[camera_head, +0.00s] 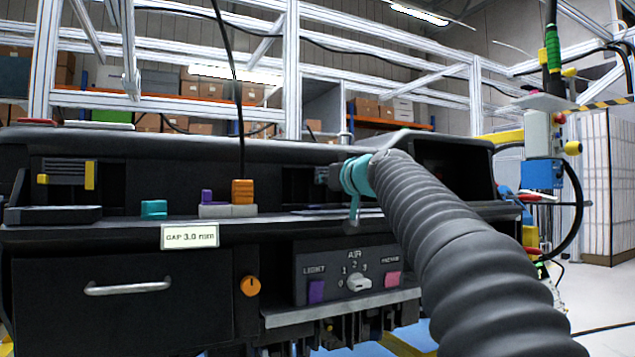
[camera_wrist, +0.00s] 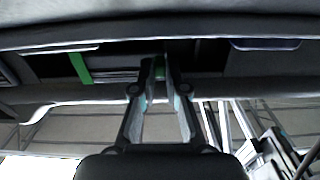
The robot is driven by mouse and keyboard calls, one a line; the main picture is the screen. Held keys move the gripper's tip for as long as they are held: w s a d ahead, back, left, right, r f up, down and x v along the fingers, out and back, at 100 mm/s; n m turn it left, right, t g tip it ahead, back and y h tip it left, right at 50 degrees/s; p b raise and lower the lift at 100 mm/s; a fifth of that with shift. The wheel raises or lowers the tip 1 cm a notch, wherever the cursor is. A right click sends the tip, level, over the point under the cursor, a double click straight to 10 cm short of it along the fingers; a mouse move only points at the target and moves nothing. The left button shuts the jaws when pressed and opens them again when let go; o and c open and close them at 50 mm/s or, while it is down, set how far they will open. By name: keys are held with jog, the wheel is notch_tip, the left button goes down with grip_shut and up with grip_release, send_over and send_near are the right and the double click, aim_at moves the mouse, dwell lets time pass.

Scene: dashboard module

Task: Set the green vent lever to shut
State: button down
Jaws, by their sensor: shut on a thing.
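My gripper (camera_wrist: 158,66) is in front of the dashboard, with its fingertips closed on a small green piece, the green vent lever (camera_wrist: 160,71). Only a sliver of the lever shows between the fingers. A vertical green strip (camera_wrist: 80,68) stands to the left in the wrist view, beside the dark vent slats (camera_wrist: 115,76). In the head view my gripper (camera_head: 322,175) reaches into the dark recess right of centre. My wrist and arm hide most of that vent, and no green lever shows there. The lever's exact setting cannot be told.
A second vent (camera_head: 67,172) with yellow pieces is at the left. Orange, purple and teal blocks stand on the ledge. Below are a drawer (camera_head: 120,300), an orange knob (camera_head: 250,286) and an AIR panel (camera_head: 325,262). A dark overhang (camera_wrist: 160,38) runs close to my fingers.

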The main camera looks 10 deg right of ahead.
jog(key=c, duration=1.2)
grip_release()
jog(key=shift+d, duration=0.1)
jog(key=v, duration=1.2)
